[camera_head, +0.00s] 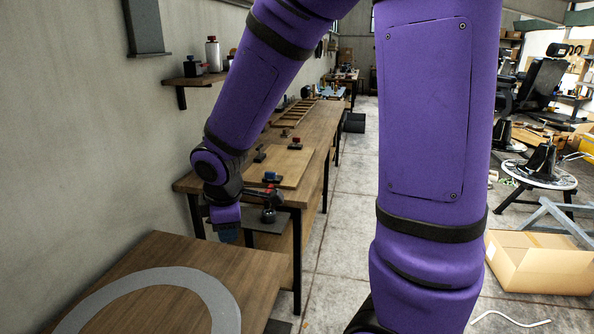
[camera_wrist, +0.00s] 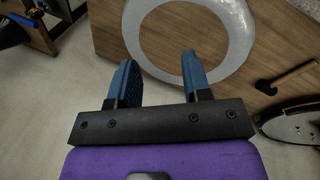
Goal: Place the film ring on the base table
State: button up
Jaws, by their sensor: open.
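The film ring (camera_head: 215,292), a flat grey ring, lies on a brown wooden tabletop (camera_head: 160,248) at the lower left of the head view. Its near part is cut off by the frame. In the wrist view the ring (camera_wrist: 241,30) lies at the top on the wood (camera_wrist: 275,45), its upper part out of frame. My gripper (camera_head: 226,232) points down near the far edge of this tabletop. In the wrist view my gripper (camera_wrist: 158,68) has its two blue fingers apart with nothing held. The right fingertip overlaps the ring's lower band; the height gap cannot be told.
A long workbench (camera_head: 315,125) with small tools stands beyond, against the wall. A wall shelf (camera_head: 195,78) holds bottles. A cardboard box (camera_head: 535,265) and a chair (camera_head: 540,80) are at right. A dark-handled tool (camera_wrist: 285,77) shows in the wrist view. The grey floor between is mostly clear.

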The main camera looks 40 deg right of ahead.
jog(key=s+d+r+m+t+y, duration=0.1)
jog(key=s+d+r+m+t, duration=0.1)
jog(key=s+r+m, duration=1)
jog(key=s+d+r, duration=0.1)
jog(key=s+r, duration=0.4)
jog(key=s, duration=0.1)
jog(key=shift+d+r+m, duration=0.15)
jog(key=shift+d+m, duration=0.05)
jog(key=shift+m, duration=0.1)
jog(key=shift+a, duration=0.15)
